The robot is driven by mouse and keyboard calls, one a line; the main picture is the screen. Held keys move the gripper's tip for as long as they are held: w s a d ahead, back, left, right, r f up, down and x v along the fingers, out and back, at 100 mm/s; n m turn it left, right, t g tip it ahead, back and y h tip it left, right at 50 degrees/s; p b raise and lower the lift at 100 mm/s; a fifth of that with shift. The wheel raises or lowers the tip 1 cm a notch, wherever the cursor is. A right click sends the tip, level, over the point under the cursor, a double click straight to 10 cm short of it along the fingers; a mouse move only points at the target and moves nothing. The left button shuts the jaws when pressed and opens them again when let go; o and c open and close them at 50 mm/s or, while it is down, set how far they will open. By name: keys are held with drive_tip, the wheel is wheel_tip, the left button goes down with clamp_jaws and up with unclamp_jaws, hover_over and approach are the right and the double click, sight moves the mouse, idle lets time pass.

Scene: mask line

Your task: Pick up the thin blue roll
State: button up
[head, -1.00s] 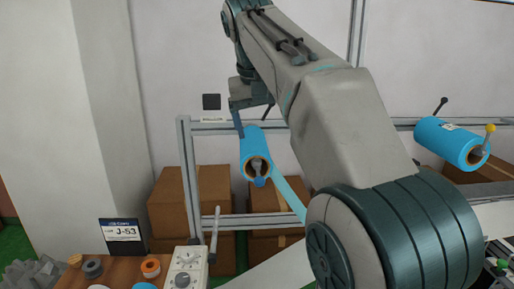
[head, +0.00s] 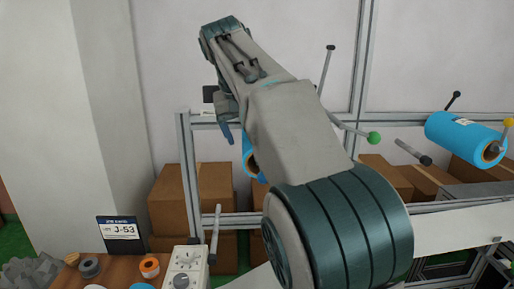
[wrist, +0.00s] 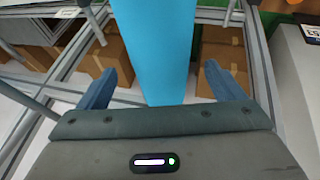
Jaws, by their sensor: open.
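A blue roll (head: 249,160) hangs on the frame left of centre in the head view, mostly hidden behind my arm. In the wrist view a blue band, which looks like this roll (wrist: 166,45), runs from the top edge down between my fingers. My gripper (wrist: 160,68) is open, with one blue finger on each side of the band and a gap to each. I cannot tell how far the fingertips are from it in depth. In the head view one finger of my gripper (head: 226,132) shows just up and left of the roll.
A second, wider-looking blue roll (head: 460,137) sits on the frame at the right. Cardboard boxes (head: 190,200) stand behind the grey metal frame (head: 187,150). A rod with a green knob (head: 374,138) sticks out right of my arm. A control box (head: 187,262) stands at the lower left.

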drive_tip(key=shift+x, duration=2.6)
drive_tip(key=shift+s, duration=0.15)
drive_tip(key=c, duration=1.1)
